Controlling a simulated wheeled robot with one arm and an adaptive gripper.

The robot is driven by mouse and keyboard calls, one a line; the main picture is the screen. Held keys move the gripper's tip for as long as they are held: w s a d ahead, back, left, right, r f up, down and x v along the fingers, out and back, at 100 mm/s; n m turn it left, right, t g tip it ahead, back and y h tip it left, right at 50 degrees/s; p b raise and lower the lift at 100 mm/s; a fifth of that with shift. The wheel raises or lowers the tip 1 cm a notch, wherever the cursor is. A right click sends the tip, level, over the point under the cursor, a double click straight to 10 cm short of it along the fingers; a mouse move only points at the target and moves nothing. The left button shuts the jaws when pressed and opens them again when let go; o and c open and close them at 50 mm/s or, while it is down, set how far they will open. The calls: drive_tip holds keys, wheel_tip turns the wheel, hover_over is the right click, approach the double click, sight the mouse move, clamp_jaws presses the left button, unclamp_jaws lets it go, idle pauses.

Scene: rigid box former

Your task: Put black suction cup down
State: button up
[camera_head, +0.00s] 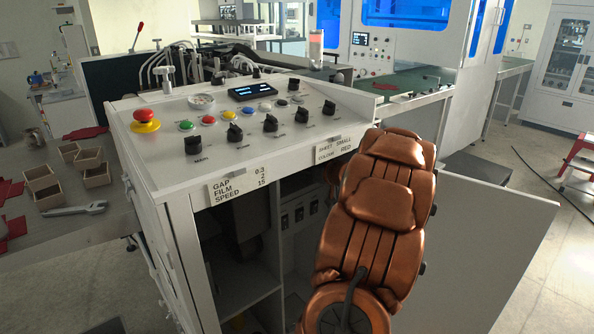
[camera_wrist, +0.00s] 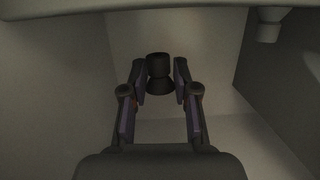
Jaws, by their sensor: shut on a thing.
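My gripper (camera_wrist: 159,82) shows in the wrist view, with its two fingers closed on the sides of the black suction cup (camera_wrist: 158,62). The cup is small and dark, with a narrow middle and a wider lower part. It is held upright between the fingertips, inside a pale, dim compartment. I cannot tell whether the cup touches a surface. In the head view my copper-coloured arm reaches down in front of the white machine cabinet (camera_head: 175,180), and my gripper and the cup are hidden.
The cabinet's lower compartment (camera_head: 240,285) is open, with a white door (camera_head: 490,250) swung out at the right. Compartment walls stand close on both sides in the wrist view. A control panel with knobs and a red emergency button (camera_head: 145,116) lies above. Small boxes (camera_head: 42,180) and a wrench (camera_head: 75,209) lie at left.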

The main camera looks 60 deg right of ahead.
sight(297, 179)
drive_tip(key=shift+r+x, duration=0.2)
drive_tip(key=shift+x, duration=0.8)
drive_tip(key=shift+w+d+f, duration=0.1)
drive_tip(key=shift+w+f, duration=0.05)
drive_tip(key=shift+w, duration=0.25)
drive_tip(key=shift+s+f+p, duration=0.1)
drive_tip(key=shift+f+p, duration=0.2)
drive_tip(key=shift+f, duration=1.3)
drive_tip(key=shift+f, duration=0.2)
drive_tip(key=o, duration=0.8)
drive_tip(key=shift+c, duration=0.2)
drive_tip(key=shift+r, duration=0.2)
drive_tip(key=b+v, duration=0.1)
drive_tip(key=v, duration=1.1)
